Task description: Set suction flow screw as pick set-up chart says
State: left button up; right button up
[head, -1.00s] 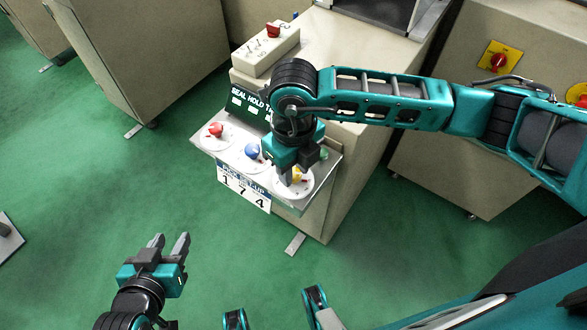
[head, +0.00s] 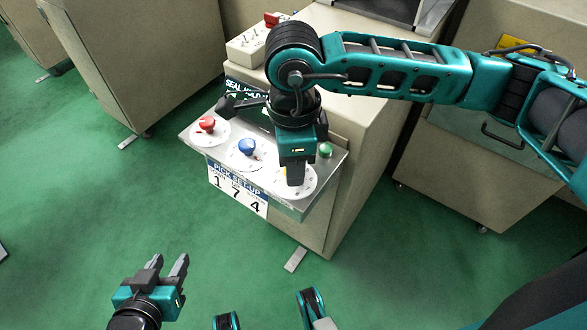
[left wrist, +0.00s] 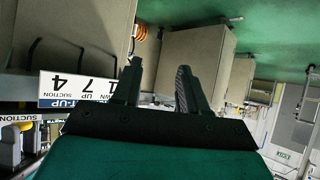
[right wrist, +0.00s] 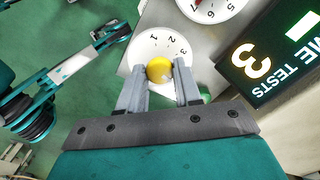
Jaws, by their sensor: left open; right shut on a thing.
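A yellow knob (right wrist: 160,70) sits on a white numbered dial (right wrist: 150,44) at the right end of the panel. My right gripper (head: 296,181) points down over this dial and its two fingers are shut on the yellow knob. The gripper hides most of the knob in the head view, and I cannot read its setting. The pick set-up chart (head: 238,190) on the panel front shows 1, 7, 4. In the left wrist view the upside-down chart (left wrist: 80,87) has 4 beside suction. My left gripper (head: 168,266) is open and empty, low in front of the panel.
A red knob (head: 207,123) and a blue knob (head: 247,146) stand on their own dials left of the yellow one. A green button (head: 325,150) is at the panel's right. A dark test display (right wrist: 278,55) stands behind.

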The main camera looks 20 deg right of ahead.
jog(key=shift+w+f+n+b, duration=0.1)
jog(key=shift+n+b, duration=0.6)
jog(key=shift+n, duration=0.2)
jog(key=shift+n+b, duration=0.8)
jog(key=shift+n, duration=0.1)
pick_arm(q)
jog(key=shift+w+d+f+b, duration=0.3)
jog(key=shift+d+f+b, duration=0.1)
jog(key=shift+d+f, duration=0.45)
pick_arm(e)
jog(key=shift+n, duration=0.5)
pick_arm(q)
jog(key=shift+h, duration=0.3)
jog(key=shift+w+r, duration=0.1)
jog(key=shift+r, duration=0.05)
pick_arm(e)
jog(key=shift+r, duration=0.2)
jog(key=o, duration=1)
pick_arm(q)
jog(key=shift+a+f, duration=0.15)
jog(key=shift+f, duration=0.1)
pick_arm(e)
jog(key=shift+o, duration=0.2)
